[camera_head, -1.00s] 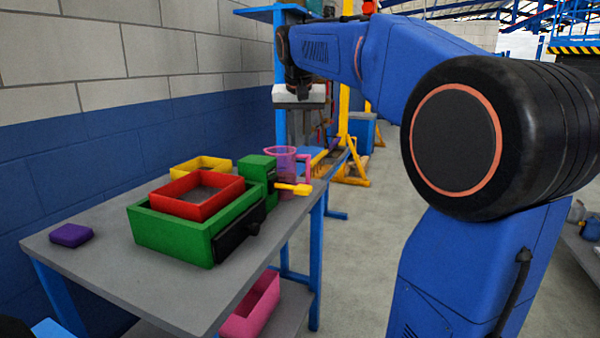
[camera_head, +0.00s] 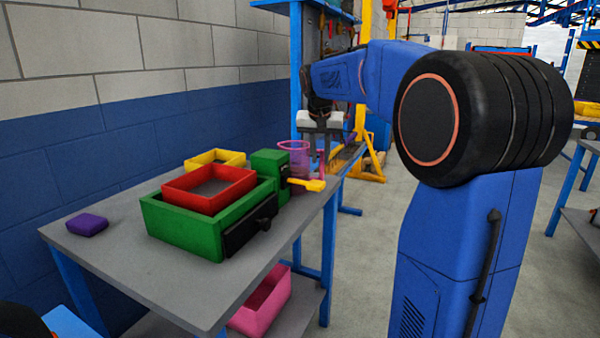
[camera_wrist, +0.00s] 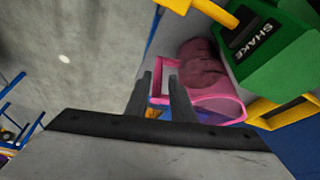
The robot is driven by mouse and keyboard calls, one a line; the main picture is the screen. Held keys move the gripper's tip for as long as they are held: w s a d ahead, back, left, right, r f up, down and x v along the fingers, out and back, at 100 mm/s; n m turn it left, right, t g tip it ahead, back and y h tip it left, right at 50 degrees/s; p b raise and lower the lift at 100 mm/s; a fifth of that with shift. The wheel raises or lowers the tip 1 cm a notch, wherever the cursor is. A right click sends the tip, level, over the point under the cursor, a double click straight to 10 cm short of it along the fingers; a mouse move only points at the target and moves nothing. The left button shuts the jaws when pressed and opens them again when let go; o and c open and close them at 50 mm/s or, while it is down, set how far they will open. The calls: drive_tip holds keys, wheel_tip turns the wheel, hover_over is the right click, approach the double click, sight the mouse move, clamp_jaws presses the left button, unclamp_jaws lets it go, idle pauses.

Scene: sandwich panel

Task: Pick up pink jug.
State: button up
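The pink jug (camera_head: 296,158) is see-through and stands at the far end of the grey table, beside the green machine. In the wrist view the jug (camera_wrist: 222,103) lies right of the fingers, with a dark pinkish mass showing inside it. Its square pink handle (camera_wrist: 157,92) shows between and behind the fingertips. My gripper (camera_head: 320,152) points down at the handle side of the jug. In the wrist view the two fingers of my gripper (camera_wrist: 160,78) are apart, with a gap between them. Whether they touch the handle is unclear.
The green machine (camera_head: 268,172), with a yellow lever (camera_head: 308,185), stands close beside the jug. A green box (camera_head: 185,235) with a red tray (camera_head: 180,197), a yellow tray (camera_head: 232,157) and a purple block (camera_head: 87,225) are on the table (camera_head: 125,275). A pink bin (camera_head: 262,305) is below.

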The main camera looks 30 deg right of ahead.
sight(322, 167)
drive_tip(key=shift+x, duration=2.9)
drive_tip(key=shift+s+d, duration=0.1)
clamp_jaws()
